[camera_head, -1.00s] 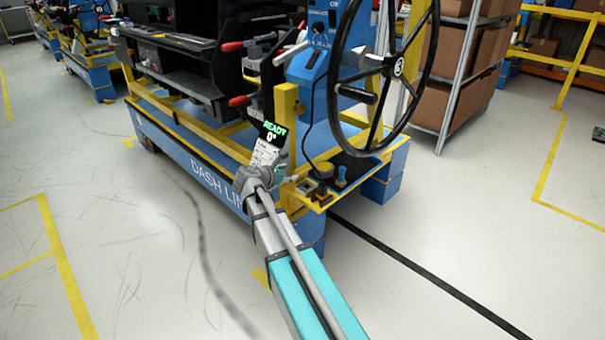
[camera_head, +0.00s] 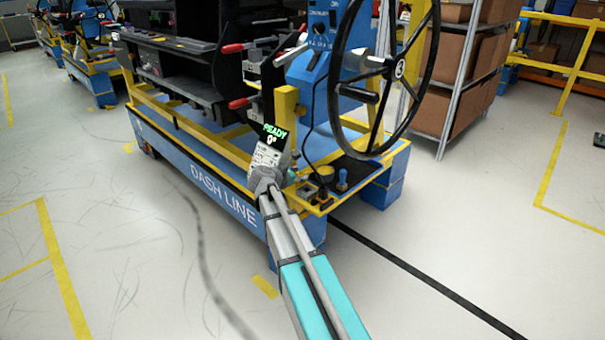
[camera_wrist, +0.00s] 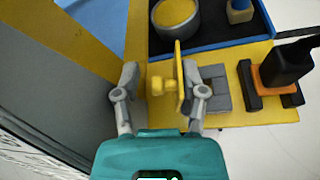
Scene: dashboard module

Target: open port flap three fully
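In the wrist view a thin yellow flap (camera_wrist: 179,78) stands nearly edge-on above a yellow ledge, with a yellow knob (camera_wrist: 160,86) on its left face. No number shows on it. My gripper (camera_wrist: 160,80) is open, with one grey finger on each side of the flap and knob. The left finger is clear of the knob. The right finger is close beside the flap, and I cannot tell if it touches. A grey square plate (camera_wrist: 215,88) lies just right of the flap. In the head view my wrist hides the flap and most of my fingers.
A round yellow-topped part (camera_wrist: 176,14) sits in a dark tray beyond the flap. A black and orange switch (camera_wrist: 285,70) is to the right. A steering wheel (camera_head: 344,80) and a yellow post (camera_head: 286,110) rise near my arm. A display (camera_head: 274,136) reads READY 0°.

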